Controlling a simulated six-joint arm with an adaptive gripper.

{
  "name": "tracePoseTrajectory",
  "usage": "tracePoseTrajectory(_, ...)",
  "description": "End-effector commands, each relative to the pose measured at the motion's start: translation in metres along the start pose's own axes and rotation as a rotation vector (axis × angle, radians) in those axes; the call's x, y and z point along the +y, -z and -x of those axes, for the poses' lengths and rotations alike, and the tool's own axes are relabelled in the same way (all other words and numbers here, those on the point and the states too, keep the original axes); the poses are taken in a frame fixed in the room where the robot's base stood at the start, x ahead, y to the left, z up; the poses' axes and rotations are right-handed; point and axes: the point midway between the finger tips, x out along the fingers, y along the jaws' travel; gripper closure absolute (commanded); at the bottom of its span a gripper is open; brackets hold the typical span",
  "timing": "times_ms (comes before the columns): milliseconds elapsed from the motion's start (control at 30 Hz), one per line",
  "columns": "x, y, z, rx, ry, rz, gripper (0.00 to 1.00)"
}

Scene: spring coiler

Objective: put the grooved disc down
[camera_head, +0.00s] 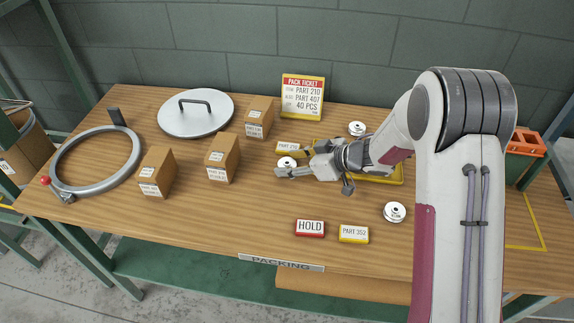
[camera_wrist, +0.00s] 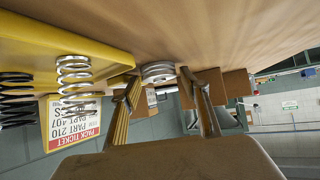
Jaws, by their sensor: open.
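A white-topped grooved disc (camera_head: 286,162) sits on the wooden table left of the yellow tray (camera_head: 396,178). Its silver ribbed side (camera_wrist: 158,70) shows beyond and between the fingertips in the wrist view. My gripper (camera_head: 283,171) is low over the table, its fingers pointing left beside this disc. The fingers (camera_wrist: 158,82) are apart with nothing clearly held between them. Whether a finger touches the disc I cannot tell. Two similar discs stand apart, one at the back (camera_head: 357,128) and one at the front right (camera_head: 395,212).
A PART 210 label (camera_head: 292,147) stands just behind the disc. Cardboard boxes (camera_head: 222,158) are to the left. HOLD (camera_head: 310,228) and PART 352 (camera_head: 354,234) signs are in front. A silver spring (camera_wrist: 75,82) and a dark one stand at the yellow tray.

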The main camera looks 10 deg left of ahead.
Motion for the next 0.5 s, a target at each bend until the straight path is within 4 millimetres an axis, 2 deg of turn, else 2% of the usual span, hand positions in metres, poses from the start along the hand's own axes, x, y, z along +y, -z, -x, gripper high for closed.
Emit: tracePoseTrajectory(500, 0.0003, 0.0002, -0.0008, 0.0, -0.001, 0.001, 0.55)
